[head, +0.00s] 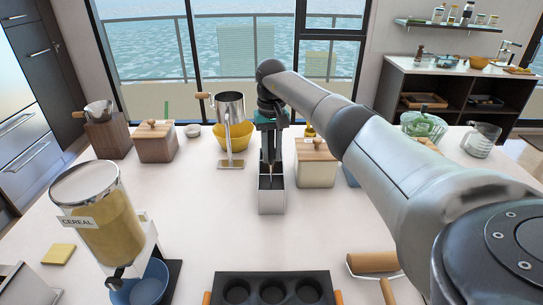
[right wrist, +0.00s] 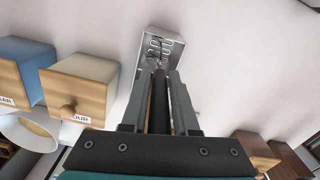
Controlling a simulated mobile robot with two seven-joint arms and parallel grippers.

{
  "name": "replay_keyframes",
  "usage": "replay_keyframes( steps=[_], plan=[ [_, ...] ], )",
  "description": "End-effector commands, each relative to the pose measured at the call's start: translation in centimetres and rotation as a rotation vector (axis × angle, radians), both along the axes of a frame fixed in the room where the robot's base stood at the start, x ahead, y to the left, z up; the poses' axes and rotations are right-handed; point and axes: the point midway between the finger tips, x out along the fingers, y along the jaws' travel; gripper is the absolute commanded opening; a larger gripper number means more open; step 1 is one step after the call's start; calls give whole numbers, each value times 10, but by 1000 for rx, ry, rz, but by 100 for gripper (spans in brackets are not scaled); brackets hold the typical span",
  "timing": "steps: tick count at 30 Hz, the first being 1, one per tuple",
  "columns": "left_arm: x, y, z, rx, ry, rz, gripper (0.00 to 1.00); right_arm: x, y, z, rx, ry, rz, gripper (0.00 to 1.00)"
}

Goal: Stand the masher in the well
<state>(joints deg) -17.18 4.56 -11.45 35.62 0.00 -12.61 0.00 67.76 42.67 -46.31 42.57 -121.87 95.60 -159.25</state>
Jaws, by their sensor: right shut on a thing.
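The well is a grey, upright, open-topped metal box (head: 272,201) in the middle of the white counter. It also shows at the top of the right wrist view (right wrist: 142,72). My right gripper (head: 271,158) points down above the well, shut on the masher's dark handle (right wrist: 159,104). The masher's wavy wire head (right wrist: 160,46) shows at the well's mouth in the right wrist view, with the masher roughly upright. Whether the head touches the well's floor is hidden. My left gripper is out of view.
A wood-lidded canister (head: 316,167) stands close right of the well. A cereal dispenser (head: 104,217) is front left, a muffin tin (head: 271,287) in front. Counter between is bare.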

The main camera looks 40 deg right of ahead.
Motion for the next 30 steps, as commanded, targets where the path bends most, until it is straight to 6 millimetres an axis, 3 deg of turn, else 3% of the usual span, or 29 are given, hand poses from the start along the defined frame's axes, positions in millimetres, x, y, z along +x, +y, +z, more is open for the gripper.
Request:
replay_keyframes(
  steps=[9, 10, 19, 30],
  plan=[
    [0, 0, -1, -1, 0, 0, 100, 1, 0, 0, 3, 2, 0, 0],
    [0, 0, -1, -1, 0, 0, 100, 1, 0, 0, 3, 2, 0, 29],
    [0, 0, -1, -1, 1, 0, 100, 0, 0, 0, 2, 2, 0, 63],
    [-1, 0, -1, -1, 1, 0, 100, 0, 0, 0, 2, 2, -1, 63]
  ],
)
